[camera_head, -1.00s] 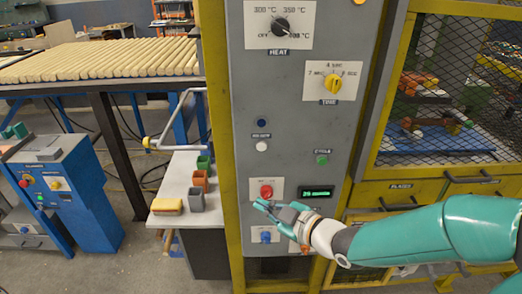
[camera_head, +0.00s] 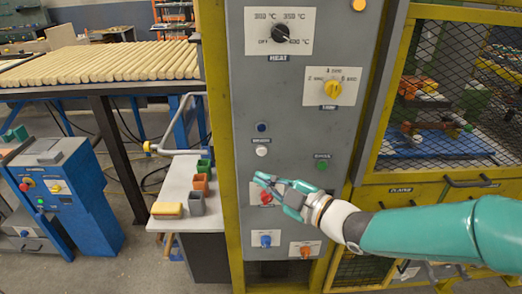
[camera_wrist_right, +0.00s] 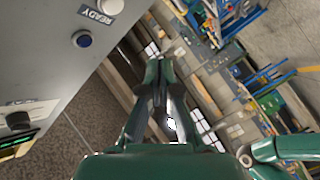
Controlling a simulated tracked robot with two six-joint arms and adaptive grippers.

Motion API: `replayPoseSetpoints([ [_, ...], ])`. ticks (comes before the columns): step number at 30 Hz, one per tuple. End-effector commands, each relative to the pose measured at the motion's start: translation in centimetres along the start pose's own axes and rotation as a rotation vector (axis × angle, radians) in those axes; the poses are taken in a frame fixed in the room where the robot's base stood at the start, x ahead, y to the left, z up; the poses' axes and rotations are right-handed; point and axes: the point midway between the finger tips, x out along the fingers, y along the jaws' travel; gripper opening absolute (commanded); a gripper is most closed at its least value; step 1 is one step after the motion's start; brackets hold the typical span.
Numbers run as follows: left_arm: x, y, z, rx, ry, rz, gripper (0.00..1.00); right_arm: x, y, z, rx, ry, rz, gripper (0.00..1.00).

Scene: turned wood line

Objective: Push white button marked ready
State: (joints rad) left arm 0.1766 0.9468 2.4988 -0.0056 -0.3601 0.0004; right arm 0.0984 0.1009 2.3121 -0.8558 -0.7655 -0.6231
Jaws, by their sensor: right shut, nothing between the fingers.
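The white button (camera_head: 262,151) is on the grey control panel (camera_head: 240,110), below a small label and a dark blue round button (camera_head: 262,127). The right wrist view shows the white button (camera_wrist_right: 110,7) at the top edge, beside the label "READY" and the dark blue button (camera_wrist_right: 82,39). My right gripper (camera_head: 262,180) is in front of the panel, just below the white button and apart from it in the picture. Its fingers (camera_wrist_right: 156,75) are shut and empty. My left gripper is not in view.
A red knob (camera_head: 266,198) is partly behind my right gripper. A green button (camera_head: 321,164) is to the right, with blue (camera_head: 265,239) and orange (camera_head: 305,250) knobs below. A yellow-framed mesh cage (camera_head: 450,100) stands right of the panel.

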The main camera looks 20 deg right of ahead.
Motion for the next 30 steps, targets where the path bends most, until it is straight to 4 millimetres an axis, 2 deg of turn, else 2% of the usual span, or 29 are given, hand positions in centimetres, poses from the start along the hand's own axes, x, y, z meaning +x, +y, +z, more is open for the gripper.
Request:
replayPoseSetpoints([
  [9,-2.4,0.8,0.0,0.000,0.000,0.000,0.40,3.0,2.3,2.1,0.002,-0.002,0.000,0.00],
  [15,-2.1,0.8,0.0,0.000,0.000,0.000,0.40,4.3,3.1,3.2,0.001,-0.001,0.000,0.00],
  [30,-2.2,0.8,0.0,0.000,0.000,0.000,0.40,4.7,3.4,3.5,0.001,-0.002,0.000,0.00],
])
